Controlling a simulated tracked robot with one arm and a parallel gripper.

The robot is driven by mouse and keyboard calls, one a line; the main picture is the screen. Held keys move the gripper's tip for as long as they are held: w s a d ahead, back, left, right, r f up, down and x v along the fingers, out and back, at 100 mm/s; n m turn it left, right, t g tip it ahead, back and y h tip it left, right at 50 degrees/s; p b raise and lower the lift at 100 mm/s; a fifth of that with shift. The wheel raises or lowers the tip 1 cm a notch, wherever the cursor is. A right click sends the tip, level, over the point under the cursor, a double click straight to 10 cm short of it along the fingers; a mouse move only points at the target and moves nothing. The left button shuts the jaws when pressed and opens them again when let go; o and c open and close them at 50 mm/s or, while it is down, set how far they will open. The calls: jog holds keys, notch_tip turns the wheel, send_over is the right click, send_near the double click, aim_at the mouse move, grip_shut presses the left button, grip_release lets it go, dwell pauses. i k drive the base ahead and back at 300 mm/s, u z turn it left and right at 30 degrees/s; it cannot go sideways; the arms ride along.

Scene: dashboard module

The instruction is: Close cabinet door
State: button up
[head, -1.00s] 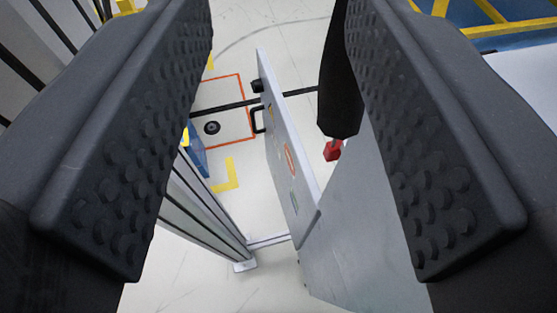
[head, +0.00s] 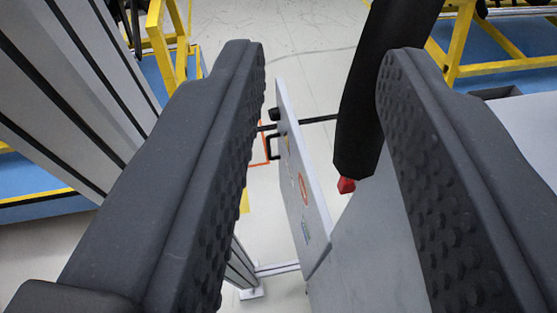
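The cabinet door (head: 299,178) is a thin light-grey panel with small coloured stickers. It stands open, swung out from the grey cabinet side (head: 375,240) at the lower right. A black handle (head: 271,147) and a dark knob or latch (head: 275,114) show on its left face. My gripper (head: 318,65) is open, with its two dark, studded fingers wide apart. The door shows between the fingers, farther off and lower; I see no contact. The left finger hides part of the floor beside the door.
A black padded cylinder with a red tip (head: 346,186) hangs right of the door. Aluminium profile posts (head: 85,70) stand at the left. Yellow frames (head: 460,45) stand on blue flooring at the back. Light floor (head: 300,35) is clear beyond the door.

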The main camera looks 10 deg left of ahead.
aim_at(312, 226)
jog(key=z, duration=2)
jog(key=k, duration=2.1)
jog(key=u, duration=1.4)
jog(key=i, duration=1)
jog(key=z, duration=0.05)
